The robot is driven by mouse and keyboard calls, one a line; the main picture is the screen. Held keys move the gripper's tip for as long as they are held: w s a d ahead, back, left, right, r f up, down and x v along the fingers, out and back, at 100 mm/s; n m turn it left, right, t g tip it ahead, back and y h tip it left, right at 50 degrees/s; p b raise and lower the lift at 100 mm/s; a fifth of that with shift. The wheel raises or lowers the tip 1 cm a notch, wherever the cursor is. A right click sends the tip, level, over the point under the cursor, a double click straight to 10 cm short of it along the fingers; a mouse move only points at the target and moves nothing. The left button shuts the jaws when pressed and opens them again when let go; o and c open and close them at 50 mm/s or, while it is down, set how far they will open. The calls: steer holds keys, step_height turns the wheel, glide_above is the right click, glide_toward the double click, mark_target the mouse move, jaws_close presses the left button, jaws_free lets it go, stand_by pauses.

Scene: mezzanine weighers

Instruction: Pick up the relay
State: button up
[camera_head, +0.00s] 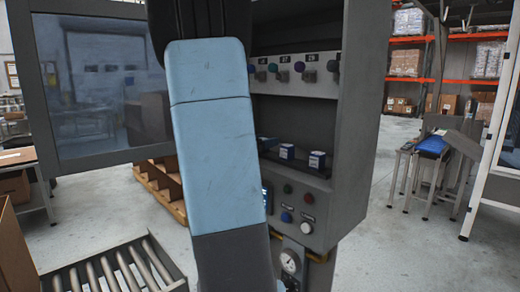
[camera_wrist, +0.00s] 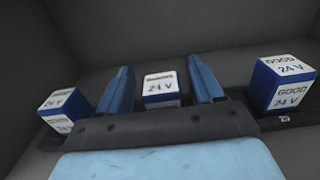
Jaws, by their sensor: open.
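Three blue-and-white box-shaped relays stand in a row in the wrist view. The middle relay (camera_wrist: 162,88) shows between the two blue fingers of my gripper (camera_wrist: 160,66), with a gap on either side; I cannot tell whether it is between the fingertips or beyond them. My gripper is open and empty. The left relay (camera_wrist: 66,110) and the right relay (camera_wrist: 285,84) are outside the fingers. All read "24 V"; "GOOD" is clear on the right one. In the head view, relays (camera_head: 287,151) and (camera_head: 317,160) sit on the cabinet shelf; my arm hides my gripper.
The grey cabinet (camera_head: 352,120) has side walls around the shelf, a row of coloured knobs (camera_head: 299,67) above it and buttons (camera_head: 307,227) below. Its open door (camera_head: 95,85) is at left. A roller conveyor (camera_head: 115,270) stands at lower left.

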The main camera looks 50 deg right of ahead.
steer(key=shift+d, duration=0.45)
steer(key=c, duration=1.1)
steer(key=shift+r, duration=0.5)
step_height(320, 180, up, 3)
steer(key=shift+a+f, duration=0.15)
steer(key=shift+f, duration=0.05)
steer(key=s+a+r, duration=0.1)
steer(key=a+r, duration=0.2)
steer(key=a, duration=0.1)
steer(key=s+a+r, duration=0.2)
steer(key=a+r, duration=0.1)
steer(key=a, duration=0.1)
steer(key=s+a+r, duration=0.2)
steer(key=a+r, duration=0.1)
steer(key=a, duration=0.1)
steer(key=shift+s+a+r, duration=0.2)
steer(key=shift+s+a, duration=0.05)
steer(key=shift+a, duration=0.1)
